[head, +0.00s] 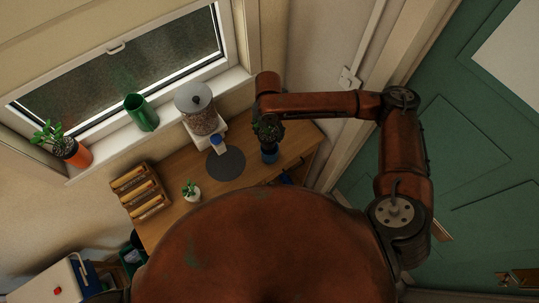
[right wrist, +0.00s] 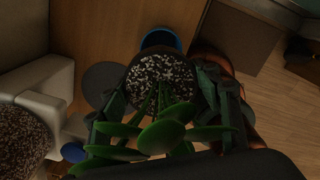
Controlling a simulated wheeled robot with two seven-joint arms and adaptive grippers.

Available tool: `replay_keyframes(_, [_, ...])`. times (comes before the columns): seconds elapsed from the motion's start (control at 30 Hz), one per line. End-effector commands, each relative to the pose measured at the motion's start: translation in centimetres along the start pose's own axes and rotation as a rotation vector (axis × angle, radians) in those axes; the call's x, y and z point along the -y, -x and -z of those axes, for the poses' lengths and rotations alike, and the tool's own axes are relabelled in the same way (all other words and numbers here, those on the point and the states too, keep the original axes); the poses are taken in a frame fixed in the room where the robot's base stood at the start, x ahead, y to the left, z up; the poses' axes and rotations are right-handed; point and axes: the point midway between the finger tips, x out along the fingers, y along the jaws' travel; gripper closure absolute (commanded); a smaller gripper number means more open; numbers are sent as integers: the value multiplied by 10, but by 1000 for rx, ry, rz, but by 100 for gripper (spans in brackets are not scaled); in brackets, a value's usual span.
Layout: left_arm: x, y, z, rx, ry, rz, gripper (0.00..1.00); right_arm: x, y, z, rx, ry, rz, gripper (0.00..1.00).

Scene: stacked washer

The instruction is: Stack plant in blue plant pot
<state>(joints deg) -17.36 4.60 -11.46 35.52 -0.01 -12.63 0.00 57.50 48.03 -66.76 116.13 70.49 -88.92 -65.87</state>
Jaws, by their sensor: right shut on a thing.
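My right gripper (head: 267,122) is shut on a leafy green plant (head: 266,131) in a dark pot, over the right part of the wooden table. In the right wrist view the gripper's fingers (right wrist: 165,110) sit on both sides of the plant (right wrist: 165,75), with speckled soil and broad green leaves facing the camera. The blue plant pot (head: 270,157) stands on the table just below the plant in the head view. Its blue rim (right wrist: 161,38) shows past the plant's pot in the right wrist view, partly hidden by it. My left gripper is not in view.
A dark round mat (head: 226,163) lies left of the blue pot, with a dispenser (head: 200,115) and a small blue-topped item (head: 216,143) behind. A small white-potted plant (head: 191,191) and a wooden rack (head: 141,192) stand further left. The windowsill holds a green pitcher (head: 141,113) and an orange-potted plant (head: 75,153).

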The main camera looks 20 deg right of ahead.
Motion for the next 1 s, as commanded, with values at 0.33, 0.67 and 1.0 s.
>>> replay_keyframes(0.33, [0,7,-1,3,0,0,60,4,-29,-6,-1,155,6,74])
replay_keyframes(0.67, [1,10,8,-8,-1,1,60,3,-68,-7,3,154,3,74])
replay_keyframes(1.0, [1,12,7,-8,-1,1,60,3,-102,-7,3,154,2,74])
